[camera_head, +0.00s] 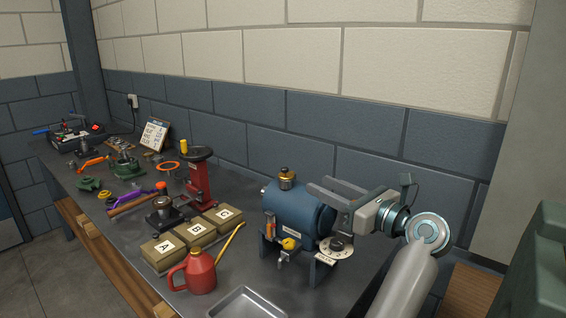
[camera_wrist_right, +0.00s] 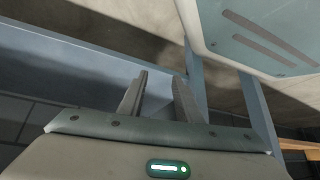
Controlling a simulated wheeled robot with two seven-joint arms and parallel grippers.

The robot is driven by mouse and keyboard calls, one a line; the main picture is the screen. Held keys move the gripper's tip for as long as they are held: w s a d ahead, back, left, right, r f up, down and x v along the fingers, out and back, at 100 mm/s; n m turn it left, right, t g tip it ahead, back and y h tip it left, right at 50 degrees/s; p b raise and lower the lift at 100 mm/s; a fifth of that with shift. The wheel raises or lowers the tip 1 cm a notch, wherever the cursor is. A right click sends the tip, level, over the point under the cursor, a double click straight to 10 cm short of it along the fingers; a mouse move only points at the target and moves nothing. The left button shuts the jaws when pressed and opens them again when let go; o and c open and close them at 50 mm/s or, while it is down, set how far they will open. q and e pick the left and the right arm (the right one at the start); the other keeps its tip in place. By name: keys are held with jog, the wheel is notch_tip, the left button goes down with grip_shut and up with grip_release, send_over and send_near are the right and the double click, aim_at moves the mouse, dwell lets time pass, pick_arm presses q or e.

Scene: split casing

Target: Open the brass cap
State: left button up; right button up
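The brass cap (camera_head: 286,176) sits upright on top of the blue cylindrical casing (camera_head: 298,208), which stands on blue-grey legs on the bench. My left gripper (camera_head: 318,192) is just right of the cap, over the casing's right end. Its grey fingers point left toward the cap, look apart, and hold nothing visible; a gap seems to remain between them and the cap. A yellow knob (camera_head: 290,244) is on the casing's front. My right gripper (camera_wrist_right: 158,90) shows only in the right wrist view, its two fingers apart and nothing between them.
A round white dial plate (camera_head: 337,247) is under my left gripper. A red oil can (camera_head: 199,272) and a metal tray (camera_head: 247,304) stand in front. Labelled boxes (camera_head: 195,233) and a red press (camera_head: 199,180) are to the left. A brick wall is behind.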

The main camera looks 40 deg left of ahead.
aim_at(287, 172)
pick_arm(q)
jog(key=shift+s+r, duration=0.15)
jog(key=shift+s, duration=0.1)
pick_arm(e)
jog(key=shift+s, duration=0.15)
pick_arm(q)
jog(key=shift+w+a, duration=0.1)
